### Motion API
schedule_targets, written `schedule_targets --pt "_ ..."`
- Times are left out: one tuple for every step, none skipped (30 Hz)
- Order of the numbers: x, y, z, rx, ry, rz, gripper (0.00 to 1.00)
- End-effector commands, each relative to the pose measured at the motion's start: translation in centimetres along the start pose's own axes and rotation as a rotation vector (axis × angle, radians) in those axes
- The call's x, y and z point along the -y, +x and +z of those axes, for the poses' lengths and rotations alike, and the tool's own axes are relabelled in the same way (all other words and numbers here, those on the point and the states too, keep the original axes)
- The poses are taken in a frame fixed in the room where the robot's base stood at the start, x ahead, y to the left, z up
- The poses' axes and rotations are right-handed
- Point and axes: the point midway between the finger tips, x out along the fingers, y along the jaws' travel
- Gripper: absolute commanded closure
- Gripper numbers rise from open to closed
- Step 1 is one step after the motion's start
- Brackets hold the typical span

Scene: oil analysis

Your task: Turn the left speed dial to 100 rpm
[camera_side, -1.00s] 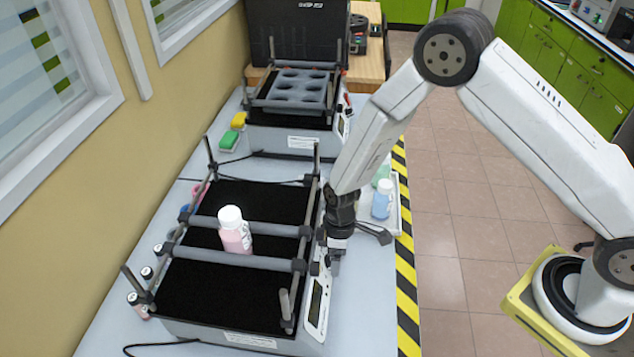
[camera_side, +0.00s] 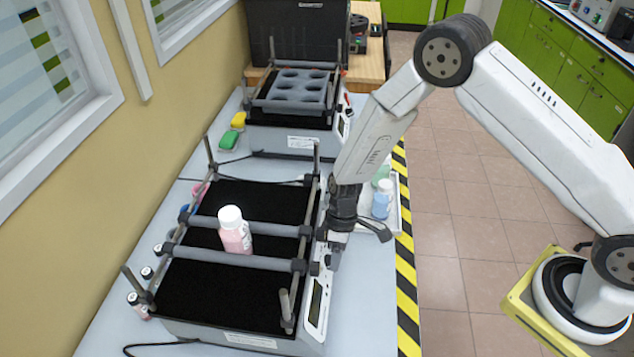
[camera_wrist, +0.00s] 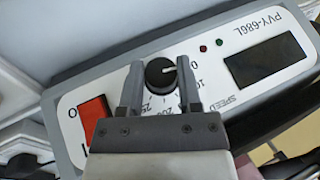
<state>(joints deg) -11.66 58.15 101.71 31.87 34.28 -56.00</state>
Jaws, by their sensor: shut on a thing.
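The speed dial (camera_wrist: 161,74) is a round black knob with a white pointer line on a white control panel. In the wrist view its pointer faces right, close to the printed 0. Printed numbers curve around the dial, partly covered by my fingers. My gripper (camera_wrist: 160,76) is shut on the dial, one dark finger on each side of it. In the side view my gripper (camera_side: 333,261) is at the front panel of the nearer shaker (camera_side: 230,297), pointing down. The dial is hidden there.
A red rocker switch (camera_wrist: 94,115) and a dark display (camera_wrist: 266,63) flank the dial. A pink-capped-white bottle (camera_side: 234,232) stands between the shaker's bars. A tray with bottles (camera_side: 383,199) lies behind my gripper. A second shaker (camera_side: 290,138) stands farther back.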

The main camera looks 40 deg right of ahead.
Motion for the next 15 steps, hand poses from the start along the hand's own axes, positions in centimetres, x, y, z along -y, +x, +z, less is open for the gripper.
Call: schedule_targets --pt "-0.07 -0.03 -0.02 -0.003 0.016 -0.032 1.0" --pt "-0.11 -0.03 -0.01 -0.005 0.028 -0.052 1.0" --pt "-0.14 0.01 0.02 -0.007 0.043 -0.081 1.0" --pt "-0.14 0.02 0.02 -0.008 0.053 -0.103 1.0" --pt "-0.16 -0.01 0.0 -0.01 0.064 -0.124 1.0" --pt "-0.21 0.0 0.02 -0.013 0.079 -0.152 1.0" --pt "-0.21 0.03 0.03 -0.014 0.091 -0.173 1.0" --pt "-0.2 0.04 0.03 -0.015 0.1 -0.193 1.0" --pt "-0.24 0.02 0.01 -0.018 0.113 -0.218 1.0" --pt "-0.26 0.01 0.01 -0.02 0.123 -0.237 1.0" --pt "-0.26 0.03 0.04 -0.021 0.131 -0.254 1.0" --pt "-0.27 0.06 0.03 -0.022 0.142 -0.275 1.0" --pt "-0.26 0.04 0.02 -0.024 0.15 -0.291 1.0" --pt "-0.28 0.03 0.01 -0.025 0.157 -0.304 1.0" --pt "-0.28 0.03 0.03 -0.026 0.165 -0.321 1.0"
